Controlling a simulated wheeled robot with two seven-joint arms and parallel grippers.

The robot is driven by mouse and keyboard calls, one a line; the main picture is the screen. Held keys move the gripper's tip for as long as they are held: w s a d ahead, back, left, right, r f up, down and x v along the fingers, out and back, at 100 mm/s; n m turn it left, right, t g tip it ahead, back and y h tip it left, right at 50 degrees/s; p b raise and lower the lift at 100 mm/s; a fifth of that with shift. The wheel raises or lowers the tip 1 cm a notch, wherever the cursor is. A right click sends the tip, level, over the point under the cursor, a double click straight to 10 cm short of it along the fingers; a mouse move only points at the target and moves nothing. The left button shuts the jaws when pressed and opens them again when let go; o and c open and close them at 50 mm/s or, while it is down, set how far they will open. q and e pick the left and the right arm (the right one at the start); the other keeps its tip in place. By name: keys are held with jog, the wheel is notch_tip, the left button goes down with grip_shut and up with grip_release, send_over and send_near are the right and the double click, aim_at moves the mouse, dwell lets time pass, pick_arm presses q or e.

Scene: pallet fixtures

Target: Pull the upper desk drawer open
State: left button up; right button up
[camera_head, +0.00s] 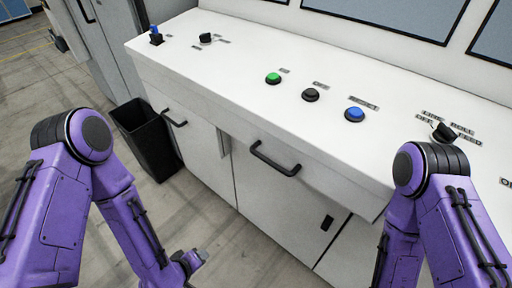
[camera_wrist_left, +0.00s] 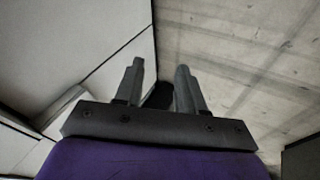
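The white desk (camera_head: 205,63) runs diagonally across the head view. Its front has a black bar handle (camera_head: 274,160) near the middle and another black handle (camera_head: 174,118) farther left. I cannot tell for sure which handle belongs to the upper drawer, or whether any drawer stands out. My left gripper (camera_head: 202,256) is low in front of the desk, below the handles and apart from them. In the left wrist view its two fingers (camera_wrist_left: 160,68) are spread, with nothing visibly held. My right arm shows at the right, but its gripper is out of view.
A black bin (camera_head: 146,138) stands on the floor by the desk's left part. Green (camera_head: 273,78), black (camera_head: 310,95) and blue (camera_head: 354,114) buttons and a black switch (camera_head: 443,132) sit on the desk top. Bare floor (camera_head: 95,90) lies to the left.

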pick_arm(q)
jog(key=w+d+r+n+t+h, duration=0.1)
jog(key=w+d+r+t+h, duration=0.2)
jog(key=w+d+r, duration=0.4)
jog(key=n+t+h+p, duration=0.1)
jog(key=t+h+p, duration=0.1)
jog(key=t+h, duration=0.25)
send_near(264, 160)
jog(key=w, duration=0.1)
jog(key=shift+g, duration=0.45)
jog(key=p+x, duration=0.2)
jog(key=x, duration=0.7)
jog(key=shift+w+d+r, duration=0.15)
jog(key=shift+d, duration=0.1)
jog(key=shift+w+d, duration=0.15)
jog(key=shift+w, duration=0.1)
pick_arm(e)
jog(key=r, duration=0.5)
jog(key=shift+s+r, duration=0.2)
jog(key=shift+s, duration=0.05)
pick_arm(q)
jog(key=shift+c, duration=0.3)
grip_shut()
